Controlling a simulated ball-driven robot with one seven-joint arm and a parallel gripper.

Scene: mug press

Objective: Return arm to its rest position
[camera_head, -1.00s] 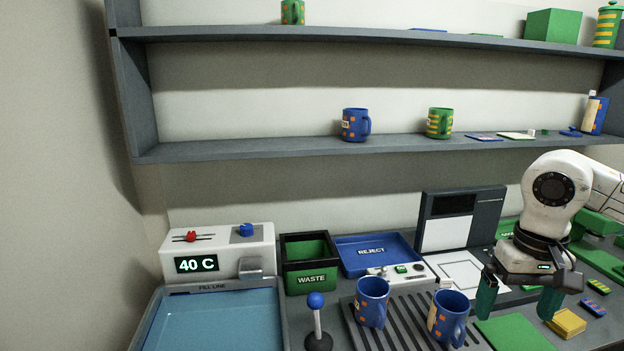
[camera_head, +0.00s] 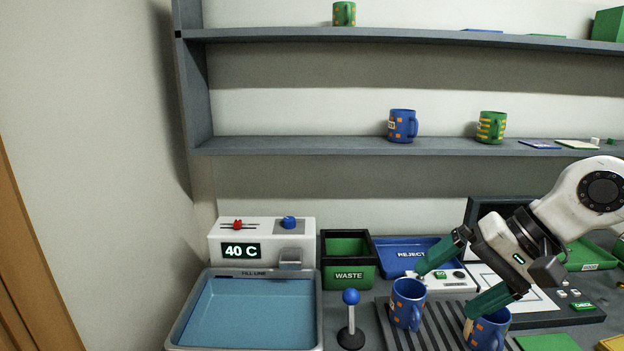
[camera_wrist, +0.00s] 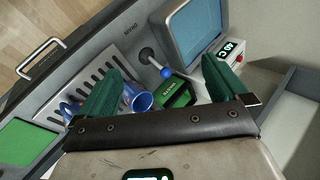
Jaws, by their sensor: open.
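My gripper (camera_head: 458,271) is open, with green fingers apart and nothing between them. In the head view it is at the right, tilted, its fingers pointing left above the bench near two blue mugs. One blue mug (camera_head: 406,303) stands on the slatted rack (camera_head: 440,325). The other blue mug (camera_head: 487,330) is partly hidden by the lower finger. In the wrist view the fingers (camera_wrist: 165,90) are spread, with a blue mug (camera_wrist: 139,99) partly showing beyond one finger. My white arm (camera_head: 590,195) comes in from the right.
A blue-knobbed lever (camera_head: 351,310) stands left of the rack. Behind are the WASTE bin (camera_head: 348,276) and REJECT tray (camera_head: 395,258). A water basin (camera_head: 250,312) and 40 C unit (camera_head: 262,243) are at left. Shelves (camera_head: 400,146) with mugs run above.

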